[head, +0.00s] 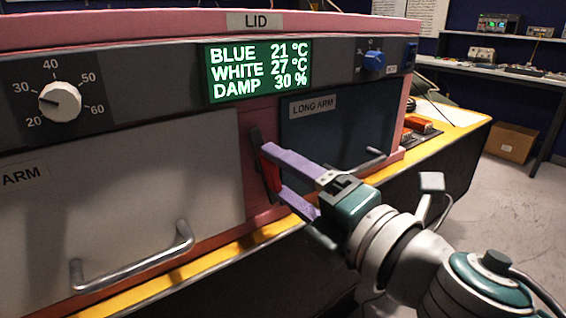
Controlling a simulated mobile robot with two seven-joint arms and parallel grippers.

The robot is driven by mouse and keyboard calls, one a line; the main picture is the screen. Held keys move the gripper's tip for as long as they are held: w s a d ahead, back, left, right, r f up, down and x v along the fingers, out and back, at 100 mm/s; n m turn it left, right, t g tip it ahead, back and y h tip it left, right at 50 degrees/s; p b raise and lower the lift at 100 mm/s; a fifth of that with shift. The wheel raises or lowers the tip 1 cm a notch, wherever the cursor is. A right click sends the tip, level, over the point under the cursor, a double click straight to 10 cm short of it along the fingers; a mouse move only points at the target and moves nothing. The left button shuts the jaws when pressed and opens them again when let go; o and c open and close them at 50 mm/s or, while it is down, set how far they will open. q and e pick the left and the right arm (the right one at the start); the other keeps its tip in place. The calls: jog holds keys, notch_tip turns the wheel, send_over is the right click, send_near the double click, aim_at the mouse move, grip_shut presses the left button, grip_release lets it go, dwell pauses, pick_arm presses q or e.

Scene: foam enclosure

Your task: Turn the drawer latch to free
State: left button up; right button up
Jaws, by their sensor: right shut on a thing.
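The drawer latch is a red piece (269,178) on a dark upright plate (256,142), on the pink strip between the white front and the dark blue front. My right gripper (272,172) comes in from the lower right with its two purple fingers around the red piece, shut on it. The fingers hide part of the latch, so its exact angle is hard to tell. The dark blue front (335,130) labelled LONG ARM is closed, as is the white front (120,190) at the left. My left gripper does not show.
A bar handle (135,262) sticks out from the white front, and another (362,162) from the blue one. Above are a white dial (60,101), a green display (258,70) and a blue knob (374,62). A yellow-edged bench (450,135) carries the enclosure. Open floor lies at the right.

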jog(key=shift+m+p, duration=0.3)
jog(key=shift+m, duration=1)
jog(key=shift+f, duration=0.1)
jog(key=o, duration=1.4)
jog(key=shift+s+d, duration=0.1)
jog(key=v, duration=0.9)
jog(key=shift+s+d+p, duration=0.2)
jog(key=shift+s+p, duration=0.1)
jog(key=shift+p, duration=0.05)
